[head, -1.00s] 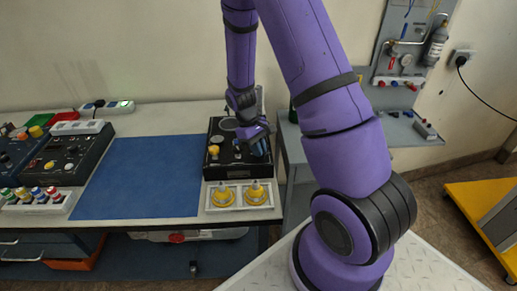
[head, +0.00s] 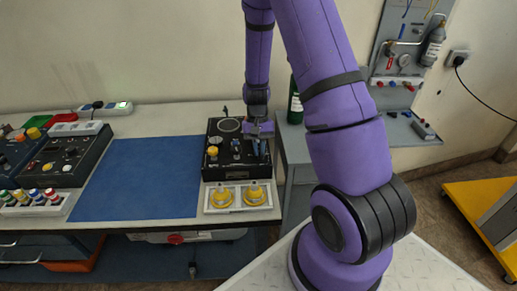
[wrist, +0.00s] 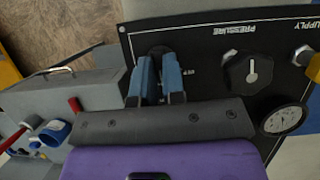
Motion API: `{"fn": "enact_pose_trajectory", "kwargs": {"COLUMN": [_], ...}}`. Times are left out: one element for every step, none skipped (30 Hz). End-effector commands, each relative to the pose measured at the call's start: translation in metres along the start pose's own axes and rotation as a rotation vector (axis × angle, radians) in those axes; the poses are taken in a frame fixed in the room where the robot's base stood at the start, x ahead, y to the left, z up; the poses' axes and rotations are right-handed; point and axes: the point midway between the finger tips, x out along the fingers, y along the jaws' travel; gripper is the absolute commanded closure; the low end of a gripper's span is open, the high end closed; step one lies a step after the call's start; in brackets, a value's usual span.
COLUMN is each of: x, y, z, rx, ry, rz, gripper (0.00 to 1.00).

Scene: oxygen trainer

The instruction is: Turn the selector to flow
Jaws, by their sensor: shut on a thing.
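The black trainer panel (head: 222,170) lies on the table at the right end of the blue mat, and it also shows in the wrist view (wrist: 215,90). My gripper (head: 259,150) is over the panel's right side, pointing down. In the wrist view its blue fingers (wrist: 158,75) are closed around a dark knob, apparently the selector (wrist: 158,51), most of which they hide. Part of a white label shows beside the fingers, too small to read. A dial knob (wrist: 252,72) with a white pointer is apart from the fingers, near the PRESSURE and SUPPLY lettering.
A round gauge (wrist: 284,119) and a yellow knob (head: 213,152) are on the panel. A white tray with two yellow-based fittings (head: 238,209) sits in front. A green bottle (head: 295,103) stands right of the panel. The blue mat (head: 140,178) is clear.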

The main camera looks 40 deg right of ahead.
Motion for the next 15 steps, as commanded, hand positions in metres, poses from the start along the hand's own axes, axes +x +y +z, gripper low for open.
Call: {"fn": "enact_pose_trajectory", "kwargs": {"x": [0.0021,0.0022,0.0022,0.0023,0.0023,0.0023,0.0024,0.0024,0.0024,0.0025,0.0025,0.0025,0.0026,0.0026,0.0026], "y": [0.001,0.0011,0.0012,0.0012,0.0012,0.0011,0.0011,0.0011,0.0011,0.0011,0.0011,0.0011,0.0011,0.0011,0.0011], "z": [0.0015,0.0016,0.0016,0.0016,0.0017,0.0017,0.0017,0.0018,0.0018,0.0018,0.0018,0.0019,0.0019,0.0019,0.0019], "rx": [0.013,0.019,0.026,0.031,0.035,0.039,0.041,0.043,0.045,0.046,0.046,0.046,0.046,0.046,0.046], "ry": [-0.006,-0.006,-0.006,-0.006,-0.006,-0.006,-0.006,-0.006,-0.006,-0.006,-0.006,-0.006,-0.007,-0.007,-0.007], "rz": [-0.003,-0.006,-0.009,-0.011,-0.013,-0.014,-0.015,-0.016,-0.017,-0.017,-0.017,-0.017,-0.017,-0.017,-0.017], "gripper": [1.0,1.0,1.0,1.0,1.0,1.0,1.0,1.0,1.0,1.0,1.0,1.0,1.0,1.0,1.0]}}
